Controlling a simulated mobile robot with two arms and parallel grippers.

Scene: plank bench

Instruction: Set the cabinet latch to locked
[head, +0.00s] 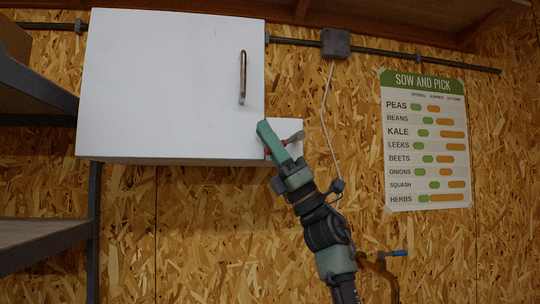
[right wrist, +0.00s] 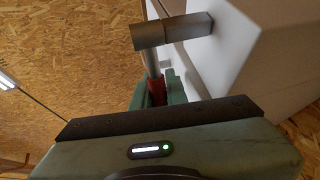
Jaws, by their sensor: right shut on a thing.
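The white cabinet (head: 165,85) hangs on the wall, its door shut flush as far as I see. The latch (head: 296,136) sits at its lower right on a small white plate. In the right wrist view the latch (right wrist: 172,32) shows as a grey-brown bar with a grey lever and a red part (right wrist: 157,88). My right gripper (head: 272,141) reaches up from below, and in the right wrist view its green fingers (right wrist: 157,98) are shut around the lever by the red part. The fingers partly hide the lever. My left gripper is out of view.
A door handle (head: 242,78) stands upright on the cabinet's right side. A conduit pipe with a grey box (head: 336,43) runs above. A planting poster (head: 426,140) hangs at the right. Shelves (head: 38,240) stand at the left. The wall below the cabinet is clear.

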